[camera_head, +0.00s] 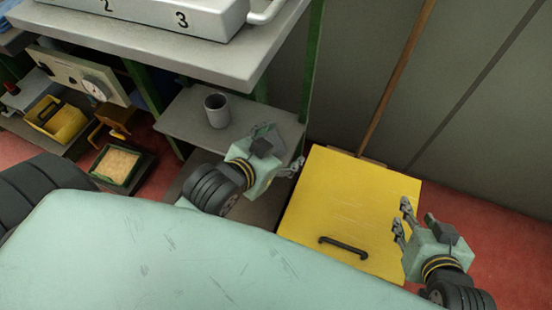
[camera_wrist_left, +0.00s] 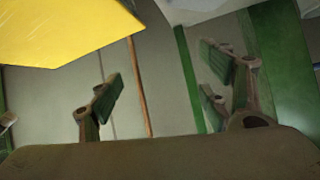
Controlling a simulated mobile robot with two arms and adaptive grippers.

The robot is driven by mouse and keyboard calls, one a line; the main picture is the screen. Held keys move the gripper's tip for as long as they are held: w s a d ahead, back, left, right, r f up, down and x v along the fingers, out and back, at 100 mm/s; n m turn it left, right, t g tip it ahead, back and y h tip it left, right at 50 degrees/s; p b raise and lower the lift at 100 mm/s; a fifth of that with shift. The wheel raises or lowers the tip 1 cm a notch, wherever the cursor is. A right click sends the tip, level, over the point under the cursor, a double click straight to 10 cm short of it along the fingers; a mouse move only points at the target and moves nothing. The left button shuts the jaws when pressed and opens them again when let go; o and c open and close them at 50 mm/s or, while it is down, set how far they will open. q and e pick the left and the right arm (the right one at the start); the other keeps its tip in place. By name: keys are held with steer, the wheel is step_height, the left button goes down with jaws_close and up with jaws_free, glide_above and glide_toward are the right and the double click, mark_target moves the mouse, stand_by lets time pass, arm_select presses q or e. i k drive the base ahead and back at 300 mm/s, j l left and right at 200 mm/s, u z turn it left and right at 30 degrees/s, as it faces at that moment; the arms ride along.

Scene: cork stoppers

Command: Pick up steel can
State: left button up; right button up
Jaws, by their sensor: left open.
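A grey steel can (camera_head: 217,113), open at the top, stands upright on the lower grey shelf in the head view. My left gripper (camera_head: 281,149) is to the right of the can and nearer to me, apart from it, by the shelf's right end. Its fingers are spread and empty in the left wrist view (camera_wrist_left: 163,85), where the can does not show. My right gripper (camera_head: 401,219) is over the right edge of the yellow box, far from the can, with its fingers apart and nothing between them.
A grey upper tabletop (camera_head: 230,62) with a numbered tray (camera_head: 150,14) overhangs the shelf (camera_head: 180,122). A green post (camera_head: 313,60) rises by the shelf's right end. A yellow box (camera_head: 340,205) with a black handle and a wooden pole (camera_head: 395,80) stand to the right.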

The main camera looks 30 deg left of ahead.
mark_target(216, 105)
steer(key=u, duration=1.3)
